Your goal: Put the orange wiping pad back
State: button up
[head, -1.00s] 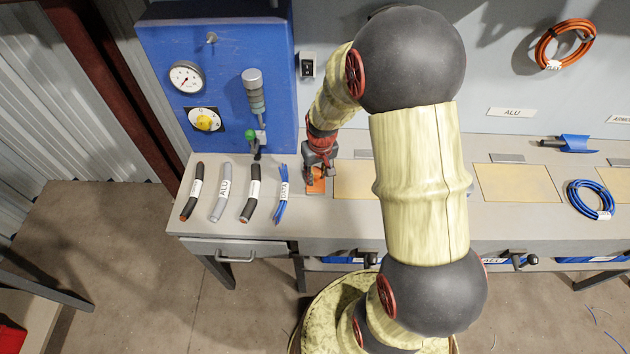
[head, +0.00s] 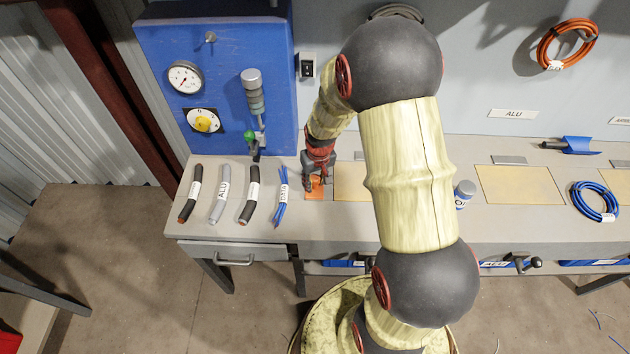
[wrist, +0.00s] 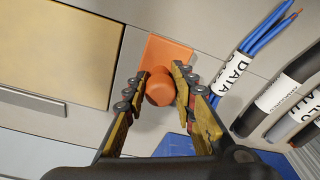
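The orange wiping pad (wrist: 167,55) is a flat square with a round orange knob (wrist: 160,88) on top. It also shows in the head view (head: 315,190), low over or on the grey bench just left of a tan mat. My gripper (wrist: 160,72) points down at it, with one finger on each side of the knob. The fingertips look very close to the knob; whether they press on it I cannot tell. The pad's underside is hidden, so I cannot tell whether it rests on the bench.
Several labelled cable pieces (head: 249,203) lie left of the pad. A tan mat (head: 350,182) lies to its right. A blue panel with gauges (head: 220,85) stands behind. A small can (head: 464,192) and a blue cable coil (head: 594,201) are further right.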

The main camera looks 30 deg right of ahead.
jog(key=shift+o, duration=1.4)
notch_tip(320, 180, up, 12)
jog(key=s+p, duration=0.2)
jog(key=p, duration=0.1)
notch_tip(320, 180, up, 14)
jog(key=n+t, duration=0.1)
jog(key=t, duration=0.1)
send_over(317, 191)
jog(key=s+a, duration=0.6)
jog(key=a, duration=0.2)
jog(key=s+a+r+t, duration=0.1)
jog(key=s+a+r, duration=0.2)
jog(key=s, duration=0.3)
jog(key=s+a+r+n, duration=0.1)
jog(key=s+a+r, duration=0.2)
jog(key=s+r, duration=0.3)
jog(key=shift+s+t, duration=0.2)
jog(key=shift+t, duration=0.2)
